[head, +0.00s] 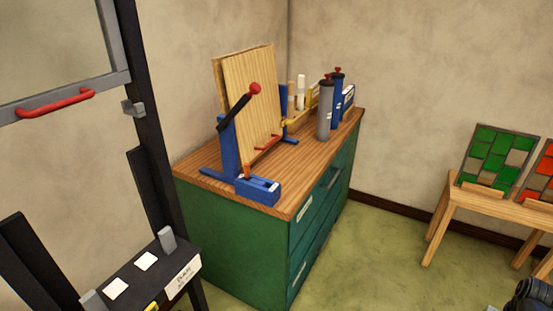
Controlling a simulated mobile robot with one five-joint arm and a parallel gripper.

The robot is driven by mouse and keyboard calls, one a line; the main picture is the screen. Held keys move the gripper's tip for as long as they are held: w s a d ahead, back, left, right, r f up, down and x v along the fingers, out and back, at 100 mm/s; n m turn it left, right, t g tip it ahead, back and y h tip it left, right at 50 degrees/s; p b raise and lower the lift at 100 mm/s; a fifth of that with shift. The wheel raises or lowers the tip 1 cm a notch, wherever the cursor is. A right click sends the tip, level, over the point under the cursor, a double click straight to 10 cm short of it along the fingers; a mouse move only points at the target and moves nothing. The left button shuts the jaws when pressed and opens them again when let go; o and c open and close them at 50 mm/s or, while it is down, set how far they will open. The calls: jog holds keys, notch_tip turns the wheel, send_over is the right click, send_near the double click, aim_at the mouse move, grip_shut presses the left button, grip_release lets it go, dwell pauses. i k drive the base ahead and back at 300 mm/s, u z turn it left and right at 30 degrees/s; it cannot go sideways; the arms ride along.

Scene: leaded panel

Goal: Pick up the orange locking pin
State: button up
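A small orange piece (247,171), which looks like the locking pin, stands upright at the blue block (260,189) at the front of the wooden-topped cabinet. Its lower end is hidden by the block. The block is at the foot of a blue stand (228,150) that holds an upright wooden board (250,105). A black lever (234,112) with a red knob crosses in front of the board. My gripper's fingers do not show; a dark part at the bottom right corner, cut off by the edge, may be my arm.
The green cabinet (232,243) also carries grey and blue cylinders (325,110) behind the board. A dark rack (130,275) with a red-handled frame (55,104) stands at left. A wooden bench (470,200) with colored panels is at right. Floor between is clear.

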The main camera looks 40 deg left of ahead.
aim_at(247, 168)
jog(key=u, duration=0.05)
jog(key=i, duration=1.25)
jog(key=u, duration=4.45)
